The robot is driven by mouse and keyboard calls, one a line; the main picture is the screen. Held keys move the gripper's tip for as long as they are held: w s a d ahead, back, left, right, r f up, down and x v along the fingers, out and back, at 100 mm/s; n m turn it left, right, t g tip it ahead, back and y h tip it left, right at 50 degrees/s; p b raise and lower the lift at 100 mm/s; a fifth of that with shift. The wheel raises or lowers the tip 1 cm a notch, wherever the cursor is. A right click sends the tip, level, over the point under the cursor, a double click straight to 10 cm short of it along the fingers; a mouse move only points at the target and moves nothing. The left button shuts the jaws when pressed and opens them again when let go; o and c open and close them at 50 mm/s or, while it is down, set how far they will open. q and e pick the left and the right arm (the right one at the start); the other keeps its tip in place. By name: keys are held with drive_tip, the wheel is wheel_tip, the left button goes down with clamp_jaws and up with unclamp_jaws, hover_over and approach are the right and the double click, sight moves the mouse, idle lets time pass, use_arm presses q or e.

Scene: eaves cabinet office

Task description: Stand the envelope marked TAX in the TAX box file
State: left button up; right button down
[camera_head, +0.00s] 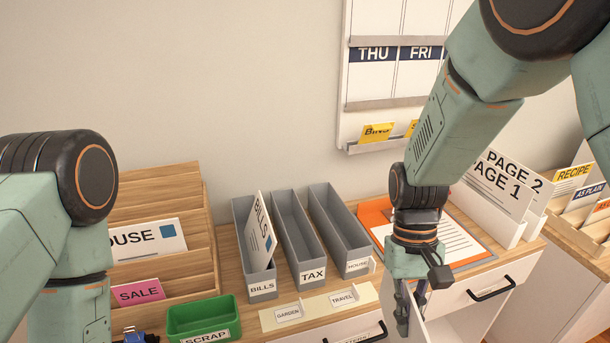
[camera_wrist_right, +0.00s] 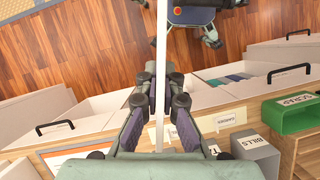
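The TAX box file (camera_head: 291,228) is grey, open-topped and empty, the middle one of three on the cabinet top. My right gripper (camera_head: 412,318) is at the cabinet's front, right of and lower than the TAX box. In the right wrist view, the right gripper (camera_wrist_right: 161,78) is shut on a thin white flat thing (camera_wrist_right: 161,35), seen edge-on between the fingers. It looks like an envelope; its marking does not show. In the head view it is mostly hidden. My left arm comes in at the left; its gripper is out of view.
The BILLS box (camera_head: 262,286) holds a BILLS envelope (camera_head: 261,232); the HOUSE box (camera_head: 338,222) is empty. A label card strip (camera_head: 318,306) lies in front. A green SCRAP tray (camera_head: 203,315) and wooden letter rack (camera_head: 170,190) stand left. An orange folder (camera_head: 375,215) lies right.

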wheel_tip(320, 180, down, 14)
drive_tip(key=b, duration=1.2)
drive_tip(key=shift+b, duration=0.4)
